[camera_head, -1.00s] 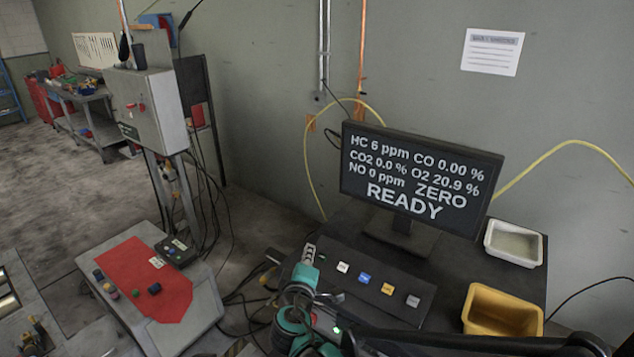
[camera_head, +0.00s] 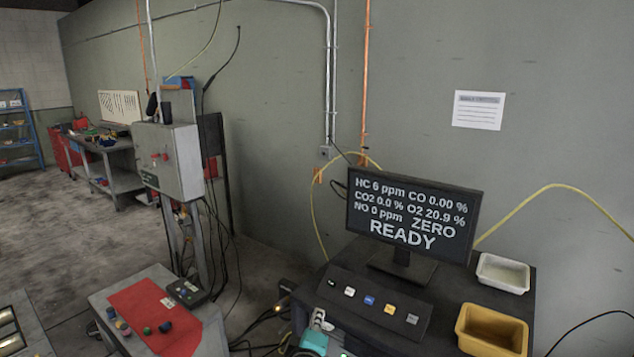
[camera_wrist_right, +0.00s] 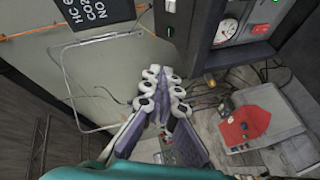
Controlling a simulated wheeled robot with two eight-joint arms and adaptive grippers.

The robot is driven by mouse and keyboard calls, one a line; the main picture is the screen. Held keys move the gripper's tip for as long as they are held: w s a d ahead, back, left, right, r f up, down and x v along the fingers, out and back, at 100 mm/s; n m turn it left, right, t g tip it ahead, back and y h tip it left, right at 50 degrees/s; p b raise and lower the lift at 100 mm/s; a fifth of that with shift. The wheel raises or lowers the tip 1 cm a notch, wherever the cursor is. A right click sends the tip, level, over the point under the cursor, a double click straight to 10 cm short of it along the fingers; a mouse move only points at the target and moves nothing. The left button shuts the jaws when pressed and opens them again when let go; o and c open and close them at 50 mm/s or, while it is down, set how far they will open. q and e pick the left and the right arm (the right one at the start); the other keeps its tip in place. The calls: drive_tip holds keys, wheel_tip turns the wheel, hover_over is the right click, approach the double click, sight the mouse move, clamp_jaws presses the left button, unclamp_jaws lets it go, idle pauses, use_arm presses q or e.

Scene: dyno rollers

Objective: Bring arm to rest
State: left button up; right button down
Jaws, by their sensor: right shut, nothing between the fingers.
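My right gripper (camera_head: 318,320) shows at the bottom edge of the head view, a grey fingertip part with a teal body behind it. It is in front of the black console with the row of buttons, and I cannot tell the gap between them. In the right wrist view its fingers (camera_wrist_right: 164,82) are together, shut with nothing held. Most of my right arm is below the head view's edge. My left gripper is in neither view.
A monitor (camera_head: 410,215) reading READY stands on the dark desk, with a button panel (camera_head: 375,300), a white tray (camera_head: 503,273) and a yellow tray (camera_head: 492,331). Cables hang between.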

drive_tip(key=s+d+f+m+g+b, duration=0.35)
drive_tip(key=s+d+f, duration=0.2)
drive_tip(key=d, duration=0.25)
drive_tip(key=s+d+f+m+g+b, duration=0.2)
drive_tip(key=s+d+f+m+b, duration=0.3)
drive_tip(key=d, duration=0.4)
use_arm(q)
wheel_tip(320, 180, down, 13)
drive_tip(key=b, duration=0.4)
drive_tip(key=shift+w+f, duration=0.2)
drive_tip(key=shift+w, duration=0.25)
use_arm(e)
drive_tip(key=s+d+f+m+g+y, duration=0.1)
drive_tip(key=s+f+m+g+y, duration=0.1)
drive_tip(key=s+f, duration=0.8)
drive_tip(key=s+m+g, duration=0.1)
drive_tip(key=s+m, duration=0.1)
drive_tip(key=s, duration=0.2)
drive_tip(key=shift+f, duration=0.15)
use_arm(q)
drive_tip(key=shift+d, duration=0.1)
